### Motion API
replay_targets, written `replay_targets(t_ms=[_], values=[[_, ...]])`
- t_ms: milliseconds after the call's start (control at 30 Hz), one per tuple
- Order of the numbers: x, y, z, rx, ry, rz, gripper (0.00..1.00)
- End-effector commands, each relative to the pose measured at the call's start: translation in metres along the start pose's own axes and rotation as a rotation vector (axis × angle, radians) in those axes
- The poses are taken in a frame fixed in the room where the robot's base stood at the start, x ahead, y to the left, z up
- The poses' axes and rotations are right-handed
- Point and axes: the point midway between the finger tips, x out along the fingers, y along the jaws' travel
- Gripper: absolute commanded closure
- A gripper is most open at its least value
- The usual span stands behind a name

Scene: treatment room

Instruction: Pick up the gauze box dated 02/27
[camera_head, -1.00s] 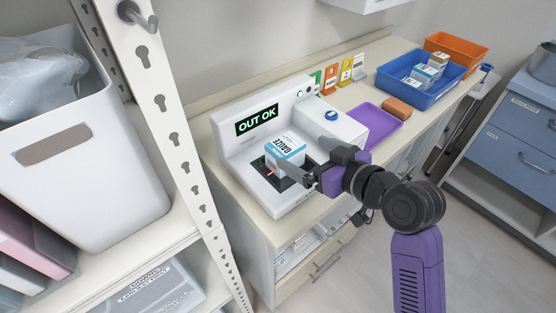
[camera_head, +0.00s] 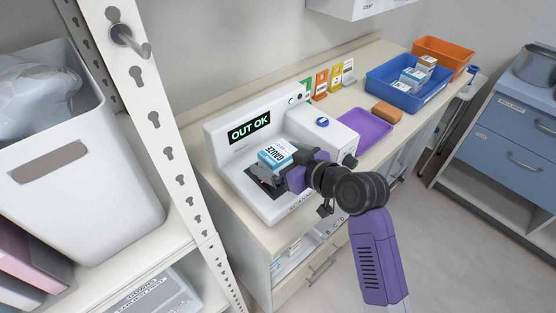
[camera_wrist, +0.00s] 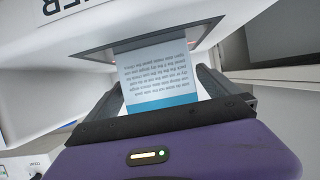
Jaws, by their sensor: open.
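A white and blue gauze box (camera_head: 275,155) stands on the dark scan plate of a white machine (camera_head: 233,162), whose display reads "OUT OK". No date on the box is legible. My gripper (camera_head: 280,172) is at the box, low over the plate. In the wrist view, the box (camera_wrist: 158,78) shows a printed side with a blue band, between the two open fingers (camera_wrist: 160,88). One finger is on each side, and I cannot tell whether either touches it. Several more small boxes (camera_head: 410,78) stand in a blue bin (camera_head: 380,88).
A purple tray (camera_head: 366,128) lies empty right of the machine, with a brown block (camera_head: 387,113) beyond it. An orange bin (camera_head: 456,52) and coloured cards (camera_head: 322,84) stand at the back. A white perforated shelf post (camera_head: 150,110) rises close on the left.

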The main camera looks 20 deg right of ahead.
Motion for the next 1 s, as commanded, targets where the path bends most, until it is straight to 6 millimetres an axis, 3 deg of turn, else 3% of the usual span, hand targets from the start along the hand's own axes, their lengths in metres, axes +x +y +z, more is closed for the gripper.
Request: replay_targets(t_ms=[100, 400, 500, 767, 1000], values=[[0.000, 0.000, 0.000, 0.000, 0.000, 0.000, 0.00], [0.000, 0.000, 0.000, 0.000, 0.001, 0.000, 0.59], [-0.001, 0.000, -0.001, 0.000, 0.001, 0.000, 0.74], [-0.002, 0.000, -0.003, -0.001, 0.003, 0.001, 0.74], [-0.010, 0.000, -0.026, -0.003, 0.006, 0.001, 0.74]])
